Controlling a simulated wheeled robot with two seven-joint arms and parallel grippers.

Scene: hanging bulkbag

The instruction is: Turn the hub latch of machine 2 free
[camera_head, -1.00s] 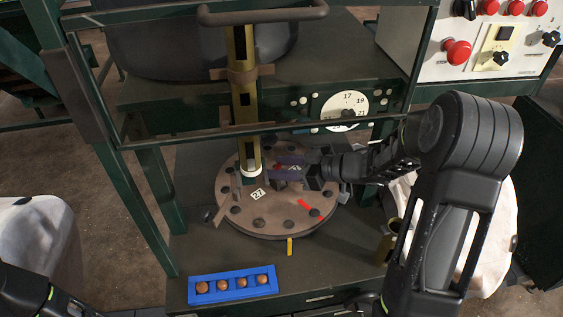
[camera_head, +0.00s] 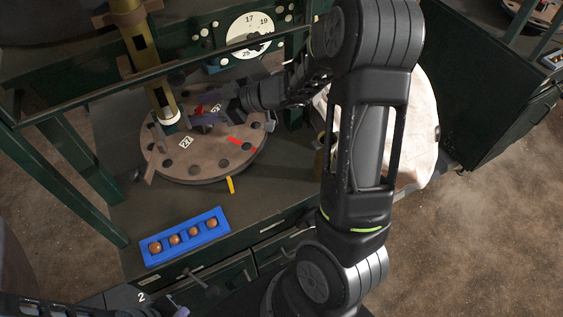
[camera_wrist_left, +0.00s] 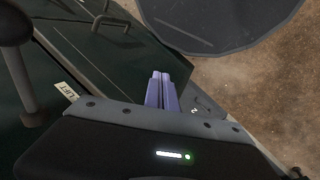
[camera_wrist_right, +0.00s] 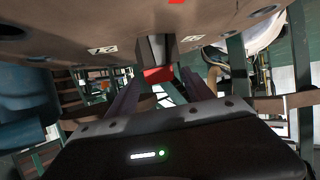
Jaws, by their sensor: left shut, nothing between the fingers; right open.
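In the right wrist view a dark block with a red end (camera_wrist_right: 157,72), possibly the hub latch, shows between the open fingers (camera_wrist_right: 160,92); contact cannot be told. My left gripper (camera_head: 180,311) is low at the machine's front, near a "2" label (camera_head: 141,297). Its lavender fingers (camera_wrist_left: 160,92) are together and empty.
A blue tray (camera_head: 186,237) with several brown balls sits at the shelf's front. A green frame bar (camera_head: 160,70) crosses before the post. A dial (camera_head: 250,35) stands behind. A white bag (camera_head: 410,130) is right of the plate. Open floor (camera_head: 480,240) lies to the right.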

